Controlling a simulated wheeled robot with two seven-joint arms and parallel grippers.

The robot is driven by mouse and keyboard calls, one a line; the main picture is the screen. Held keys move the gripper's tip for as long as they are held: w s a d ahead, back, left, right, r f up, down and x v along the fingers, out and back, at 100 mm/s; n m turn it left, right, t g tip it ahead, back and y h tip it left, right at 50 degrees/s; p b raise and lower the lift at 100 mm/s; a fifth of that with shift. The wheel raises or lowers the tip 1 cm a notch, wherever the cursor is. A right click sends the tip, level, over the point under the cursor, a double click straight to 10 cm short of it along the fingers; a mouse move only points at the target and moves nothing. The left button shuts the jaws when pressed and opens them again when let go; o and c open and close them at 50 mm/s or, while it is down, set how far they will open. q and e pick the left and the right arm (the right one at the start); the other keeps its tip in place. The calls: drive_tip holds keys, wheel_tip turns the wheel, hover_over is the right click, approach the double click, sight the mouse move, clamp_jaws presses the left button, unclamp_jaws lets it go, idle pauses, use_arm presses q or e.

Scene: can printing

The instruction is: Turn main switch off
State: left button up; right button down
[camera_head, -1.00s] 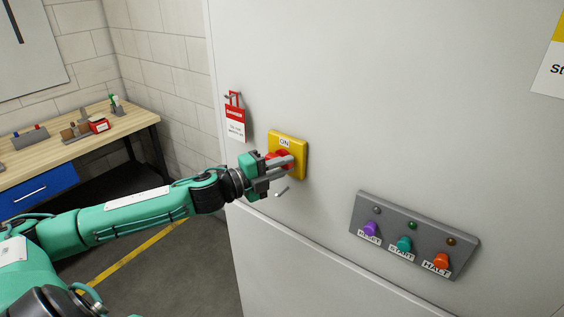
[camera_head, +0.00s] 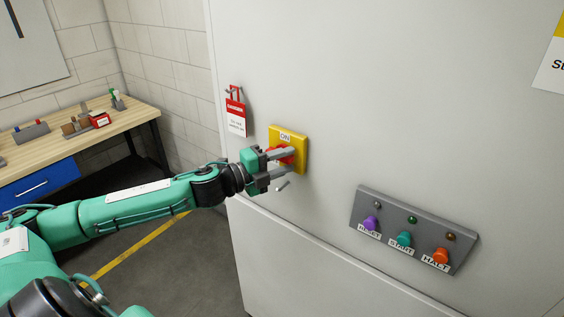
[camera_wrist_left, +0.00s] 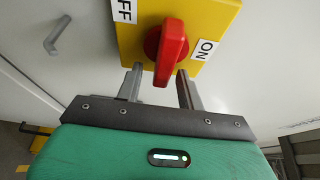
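The main switch is a red rotary knob (camera_wrist_left: 168,48) on a yellow plate (camera_head: 302,153) on the pale cabinet wall. In the wrist view its handle runs nearly vertical, with the OFF label (camera_wrist_left: 124,10) at upper left and the ON label (camera_wrist_left: 205,49) at right. In the head view ON is above the knob (camera_head: 287,156), which is partly hidden by a finger. My left gripper (camera_head: 287,162) is open at the switch. In the wrist view its fingers (camera_wrist_left: 160,84) stand apart either side of the handle's lower end, with gaps visible. My right gripper is not in view.
A red and white danger tag (camera_head: 236,116) hangs left of the switch. A grey panel (camera_head: 391,216) with purple, green and orange buttons is at lower right. A small hook-like handle (camera_head: 283,186) is just below the gripper. A wooden workbench (camera_head: 70,141) stands at far left.

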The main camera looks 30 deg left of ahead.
use_arm(q)
drive_tip(key=shift+s+a, duration=0.1)
drive_tip(key=shift+s+a+f+b, duration=0.15)
drive_tip(key=shift+s+a+b, duration=0.05)
drive_tip(key=shift+s+b, duration=0.25)
drive_tip(key=shift+b+v, duration=0.65)
drive_tip(key=shift+v, duration=0.1)
drive_tip(key=shift+b+v, duration=0.5)
drive_tip(key=shift+v, duration=0.85)
drive_tip(key=p, duration=0.2)
approach(284, 162)
drive_tip(key=shift+v, duration=2.05)
